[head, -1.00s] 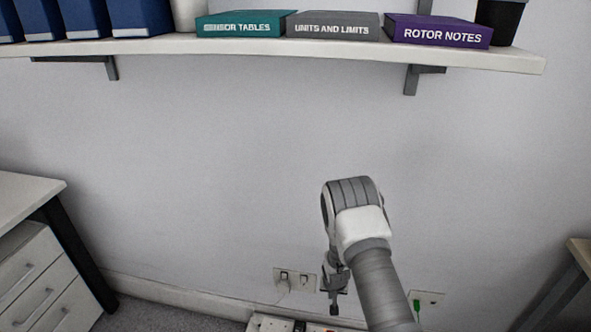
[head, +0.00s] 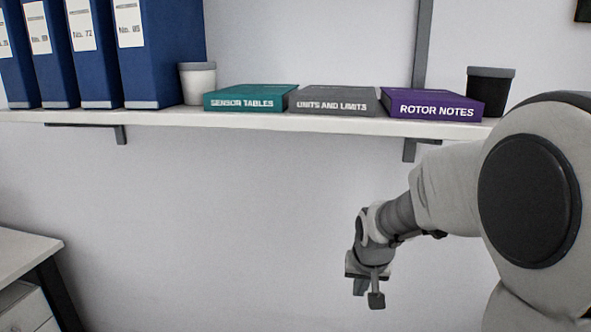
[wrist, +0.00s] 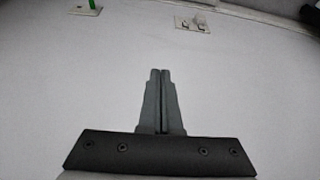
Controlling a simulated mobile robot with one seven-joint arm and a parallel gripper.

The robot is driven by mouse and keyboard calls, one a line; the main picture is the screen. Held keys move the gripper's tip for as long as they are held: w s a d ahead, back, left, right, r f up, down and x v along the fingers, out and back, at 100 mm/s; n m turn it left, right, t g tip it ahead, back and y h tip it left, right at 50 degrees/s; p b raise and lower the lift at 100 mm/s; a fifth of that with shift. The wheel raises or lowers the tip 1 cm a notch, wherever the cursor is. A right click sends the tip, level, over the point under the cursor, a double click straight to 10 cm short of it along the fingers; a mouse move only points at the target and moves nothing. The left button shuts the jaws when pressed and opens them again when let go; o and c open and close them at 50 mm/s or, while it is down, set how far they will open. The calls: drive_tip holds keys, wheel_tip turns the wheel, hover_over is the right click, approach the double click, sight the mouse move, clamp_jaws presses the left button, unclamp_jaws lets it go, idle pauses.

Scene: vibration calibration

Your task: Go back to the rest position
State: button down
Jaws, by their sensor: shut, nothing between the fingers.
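My gripper (head: 372,294) hangs below the shelf in the head view, at the lower right of the middle, pointing down in front of the bare wall. In the wrist view its two fingers (wrist: 160,75) lie side by side, closed together with nothing between them. My arm comes in from the right edge of the head view, and its large joint covers the right end of the shelf.
A white wall shelf (head: 270,122) carries blue binders (head: 165,50), a white cup (head: 197,85), teal (head: 250,97), grey (head: 335,100) and purple (head: 432,104) books and a black cup (head: 490,90). A desk (head: 25,255) stands lower left. Wall sockets (wrist: 193,24) show in the wrist view.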

drive_tip(key=s+r+n+t, duration=0.1)
drive_tip(key=s+r, duration=0.5)
drive_tip(key=s, duration=0.6)
drive_tip(key=s+r+n, duration=0.1)
drive_tip(key=s+r, duration=0.4)
drive_tip(key=s, duration=0.7)
wheel_tip(320, 180, up, 21)
drive_tip(key=p, duration=2)
drive_tip(key=shift+w+d+p, duration=0.15)
drive_tip(key=shift+d+p, duration=0.05)
drive_tip(key=shift+p, duration=0.15)
